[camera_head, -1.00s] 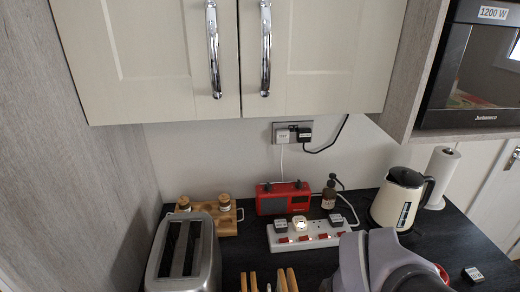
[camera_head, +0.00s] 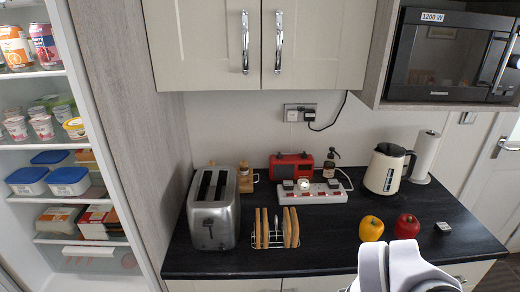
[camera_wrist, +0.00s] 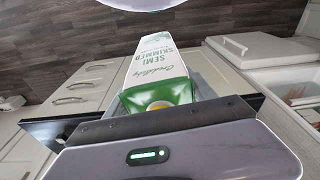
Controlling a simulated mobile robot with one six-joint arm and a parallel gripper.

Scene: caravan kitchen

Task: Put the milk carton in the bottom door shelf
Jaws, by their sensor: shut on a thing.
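A white and green milk carton (camera_wrist: 158,62) labelled semi skimmed is in the wrist view. My gripper (camera_wrist: 165,92) is shut on it, and the carton points away from the wrist with its green end nearest. The fingertips are mostly hidden. The carton and gripper are not in the head view, where only a grey-white part of my arm shows at the bottom. The open fridge (camera_head: 70,148) stands at the left of the head view with stocked shelves. Its bottom door shelf cannot be made out.
A dark worktop (camera_head: 330,250) holds a toaster (camera_head: 213,215), toast rack (camera_head: 276,230), red radio (camera_head: 291,166), kettle (camera_head: 384,170), yellow pepper (camera_head: 371,228) and red pepper (camera_head: 407,227). A grey panel (camera_head: 130,120) separates fridge and worktop. Pale units (camera_wrist: 255,52) fill the wrist view's right.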

